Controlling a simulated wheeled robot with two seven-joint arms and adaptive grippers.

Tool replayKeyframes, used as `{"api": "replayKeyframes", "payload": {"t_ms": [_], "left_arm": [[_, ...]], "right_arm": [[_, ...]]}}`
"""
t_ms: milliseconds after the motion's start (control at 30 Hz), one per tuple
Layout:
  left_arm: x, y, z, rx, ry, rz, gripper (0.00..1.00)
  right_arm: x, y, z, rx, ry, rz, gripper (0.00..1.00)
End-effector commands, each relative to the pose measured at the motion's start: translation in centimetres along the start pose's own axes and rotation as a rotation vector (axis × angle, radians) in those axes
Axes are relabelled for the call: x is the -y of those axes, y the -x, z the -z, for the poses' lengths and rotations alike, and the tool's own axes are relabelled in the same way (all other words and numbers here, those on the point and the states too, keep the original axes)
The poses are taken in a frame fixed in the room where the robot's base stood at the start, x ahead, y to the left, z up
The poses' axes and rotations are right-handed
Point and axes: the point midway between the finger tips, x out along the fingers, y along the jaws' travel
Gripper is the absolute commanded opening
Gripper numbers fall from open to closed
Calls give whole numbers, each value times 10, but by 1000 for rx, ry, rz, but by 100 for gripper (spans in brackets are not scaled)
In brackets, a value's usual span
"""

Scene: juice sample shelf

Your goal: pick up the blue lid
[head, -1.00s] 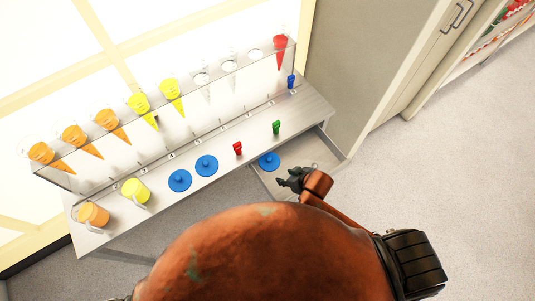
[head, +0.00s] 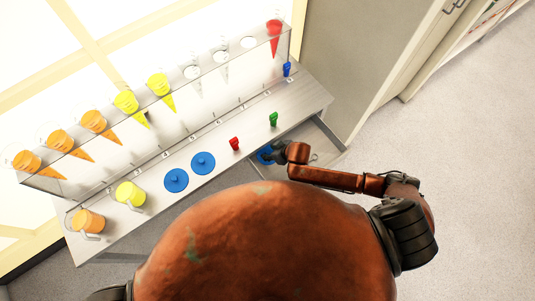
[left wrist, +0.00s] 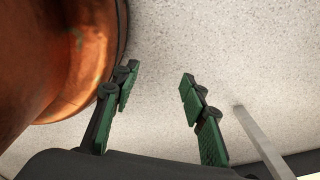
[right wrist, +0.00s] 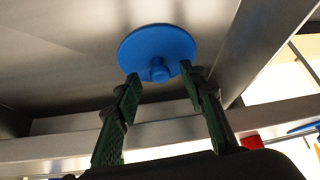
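A round blue lid with a small knob lies in the open drawer; it shows in the right wrist view (right wrist: 152,48) and is partly hidden by my gripper in the head view (head: 264,153). My right gripper (right wrist: 160,84) is open, with its fingertips on either side of the lid's knob and nothing clearly held. In the head view the right gripper (head: 279,151) is over the lid. Two more blue lids, one (head: 176,180) and another (head: 203,163), lie on the counter. My left gripper (left wrist: 158,82) is open and empty above the floor.
The drawer (head: 318,148) has walls close around my right gripper. A red clip (head: 234,143) and a green clip (head: 273,119) lie on the counter, with a yellow cup (head: 130,194) and an orange cup (head: 87,221) at left. A clear rack with several coloured cones stands behind.

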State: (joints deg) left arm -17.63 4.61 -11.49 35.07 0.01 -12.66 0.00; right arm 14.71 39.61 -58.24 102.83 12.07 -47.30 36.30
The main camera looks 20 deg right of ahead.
Motion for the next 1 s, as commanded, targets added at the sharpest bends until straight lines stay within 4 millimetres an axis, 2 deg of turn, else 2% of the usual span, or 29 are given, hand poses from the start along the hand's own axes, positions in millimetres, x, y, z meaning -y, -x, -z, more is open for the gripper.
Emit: {"api": "replayKeyframes", "payload": {"t_ms": [100, 333, 900, 1000], "left_arm": [[0, -3, 7, -8, -1, 0, 40], [1, -2, 20, -27, -3, 1, 40], [0, -3, 10, -14, -1, 0, 40], [0, -3, 10, -14, -1, 0, 40]], "right_arm": [[1, -10, -1, 1, 0, 1, 38], [1, -11, 0, 0, 0, 1, 38], [0, -10, 0, 0, 1, 0, 0], [0, -10, 0, 0, 1, 0, 0]]}}
